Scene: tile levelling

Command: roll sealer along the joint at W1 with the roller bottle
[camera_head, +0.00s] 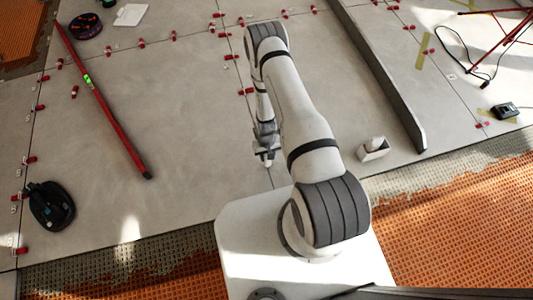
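My gripper (266,158) points down over the pale tiles, just beyond my white base. It is small and partly hidden by my arm, so I cannot tell whether its fingers are open or hold anything. A thin tile joint (243,98) with red clips runs down the picture towards my gripper; no W1 label is readable. I cannot make out the roller bottle for sure. A small white block-like object (373,149) stands on the tiles right of my arm, and I cannot tell what it is.
A red level (108,109) lies on the left tiles. A dark round device (49,205) is at lower left, another disc (85,26) at upper left. A long grey upright slab (383,75) stands right of my arm. Orange matting (460,225) borders the tiles.

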